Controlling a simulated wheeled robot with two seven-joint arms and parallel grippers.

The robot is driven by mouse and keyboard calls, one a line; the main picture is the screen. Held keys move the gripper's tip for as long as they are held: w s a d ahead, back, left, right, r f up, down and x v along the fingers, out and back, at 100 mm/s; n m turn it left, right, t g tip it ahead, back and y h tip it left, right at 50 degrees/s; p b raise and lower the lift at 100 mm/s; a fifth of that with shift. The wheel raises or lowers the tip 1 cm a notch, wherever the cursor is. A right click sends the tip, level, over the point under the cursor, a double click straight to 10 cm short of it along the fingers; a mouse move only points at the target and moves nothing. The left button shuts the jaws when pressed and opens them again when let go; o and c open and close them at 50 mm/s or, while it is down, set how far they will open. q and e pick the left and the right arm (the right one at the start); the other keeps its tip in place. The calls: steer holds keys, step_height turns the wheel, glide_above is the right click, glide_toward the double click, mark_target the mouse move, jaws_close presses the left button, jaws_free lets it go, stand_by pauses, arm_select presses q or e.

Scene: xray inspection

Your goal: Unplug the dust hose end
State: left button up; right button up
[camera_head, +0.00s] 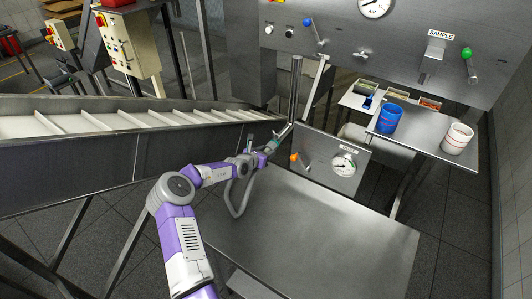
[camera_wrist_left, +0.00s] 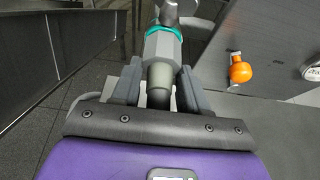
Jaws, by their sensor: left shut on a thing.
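My left gripper (camera_head: 262,150) is shut on the grey dust hose end. The hose end (camera_wrist_left: 161,52) lies between the two fingers in the left wrist view, where the gripper (camera_wrist_left: 157,88) shows close up. A teal ring circles its far part, beside a darker grey pipe piece at the top of that view. In the head view the hose end (camera_head: 274,143) points up toward a slanted metal pipe (camera_head: 296,88). I cannot tell whether they are joined. The grey hose (camera_head: 240,205) hangs in a loop below the gripper. My right gripper is not in view.
A bare steel table (camera_head: 330,235) lies below the gripper. A gauge panel (camera_head: 330,160) with an orange knob (camera_head: 294,157) stands close to its right. A sloped conveyor (camera_head: 90,150) is at left. Blue (camera_head: 389,118) and white (camera_head: 457,138) cups stand on a right shelf.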

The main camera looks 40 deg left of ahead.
arm_select(q)
steer(key=shift+s+p, duration=0.35)
steer(key=shift+s, duration=0.1)
steer(key=shift+s+d+p, duration=0.2)
steer(key=shift+s+p, duration=0.65)
steer(key=shift+s, duration=0.45)
steer(key=shift+s+d+p, duration=0.15)
steer(key=shift+s+p, duration=0.65)
steer(key=shift+s, duration=0.45)
